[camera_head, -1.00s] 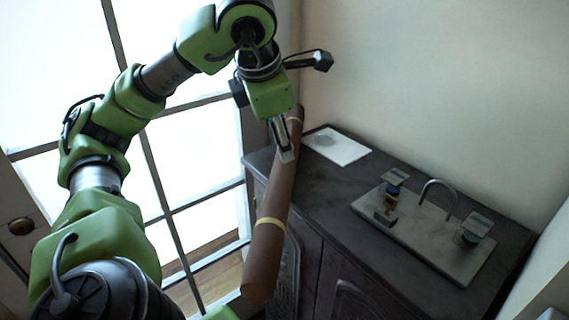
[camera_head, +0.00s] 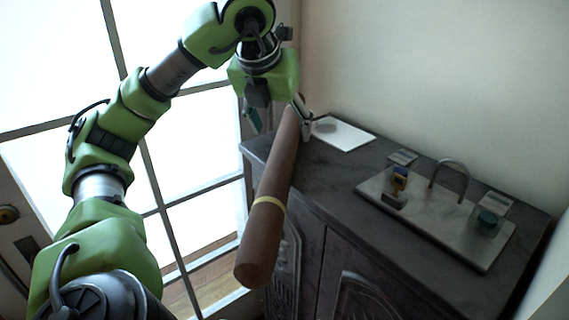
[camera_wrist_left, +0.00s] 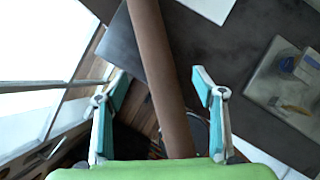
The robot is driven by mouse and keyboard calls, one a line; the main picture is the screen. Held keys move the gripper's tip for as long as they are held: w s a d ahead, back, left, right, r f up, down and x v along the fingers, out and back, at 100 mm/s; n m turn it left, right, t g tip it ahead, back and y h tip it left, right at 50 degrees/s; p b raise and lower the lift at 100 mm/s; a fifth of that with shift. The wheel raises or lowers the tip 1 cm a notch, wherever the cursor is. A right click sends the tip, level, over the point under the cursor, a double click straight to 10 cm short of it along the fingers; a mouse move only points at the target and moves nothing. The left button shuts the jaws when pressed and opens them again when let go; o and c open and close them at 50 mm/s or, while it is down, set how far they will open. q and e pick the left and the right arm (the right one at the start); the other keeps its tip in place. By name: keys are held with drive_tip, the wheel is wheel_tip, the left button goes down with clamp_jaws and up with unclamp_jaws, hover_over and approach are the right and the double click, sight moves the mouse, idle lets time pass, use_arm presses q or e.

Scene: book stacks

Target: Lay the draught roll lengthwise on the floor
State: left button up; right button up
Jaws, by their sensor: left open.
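The draught roll (camera_head: 263,230) is a long brown cylinder with a pale yellow band. In the head view it slants from the cabinet's far left corner down past its left front edge, its lower end toward me. I cannot tell what it rests on. My left gripper (camera_head: 279,117) is open at its upper part, with a finger showing on either side. In the left wrist view the roll (camera_wrist_left: 160,70) passes between the spread fingers of the left gripper (camera_wrist_left: 158,82), with gaps on both sides. The roll's upper end is partly hidden. My right gripper is not in view.
The dark cabinet (camera_head: 345,210) stands against the wall at the right. On its top are a white sheet (camera_head: 343,133) and a tray (camera_head: 440,232) with small items and a curved tap. A glazed door or window (camera_head: 190,150) is at the left, with wooden floor (camera_head: 200,290) below.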

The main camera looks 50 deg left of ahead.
sight(282, 143)
use_arm(q)
drive_tip(key=shift+x, duration=1.05)
drive_tip(key=shift+a+f+p, duration=0.2)
drive_tip(key=shift+f+p, duration=0.1)
drive_tip(key=shift+p, duration=0.15)
drive_tip(key=p+x, duration=0.2)
drive_tip(key=x, duration=0.2)
drive_tip(key=shift+s+d+f, duration=0.1)
drive_tip(key=shift+s, duration=0.05)
drive_tip(key=shift+f, duration=0.35)
drive_tip(key=shift+c, duration=0.5)
drive_tip(key=c, duration=1.2)
drive_tip(key=shift+r, duration=0.1)
clamp_jaws()
